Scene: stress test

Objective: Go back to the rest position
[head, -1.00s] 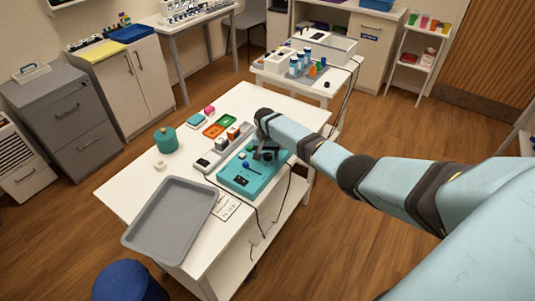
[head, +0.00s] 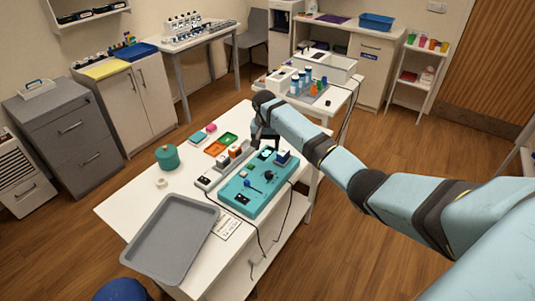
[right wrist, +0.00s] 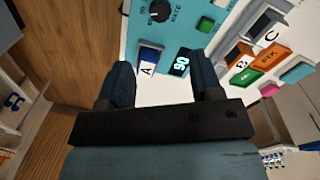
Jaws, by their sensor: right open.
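My right gripper (head: 264,140) is above the far part of the teal device (head: 238,197) on the white table. In the right wrist view its two dark fingers (right wrist: 162,80) are apart with nothing between them. Beyond them the teal device (right wrist: 187,28) shows a black knob (right wrist: 159,11), a display (right wrist: 180,64) reading what looks like 90, and a blue block marked A (right wrist: 149,58). In the head view the blue block (head: 284,157) is at the device's far right corner. My left gripper is not in view.
A grey tray (head: 172,238) lies at the table's near end. A cable (head: 262,222) hangs off the right edge. A second table with bottles stands behind.

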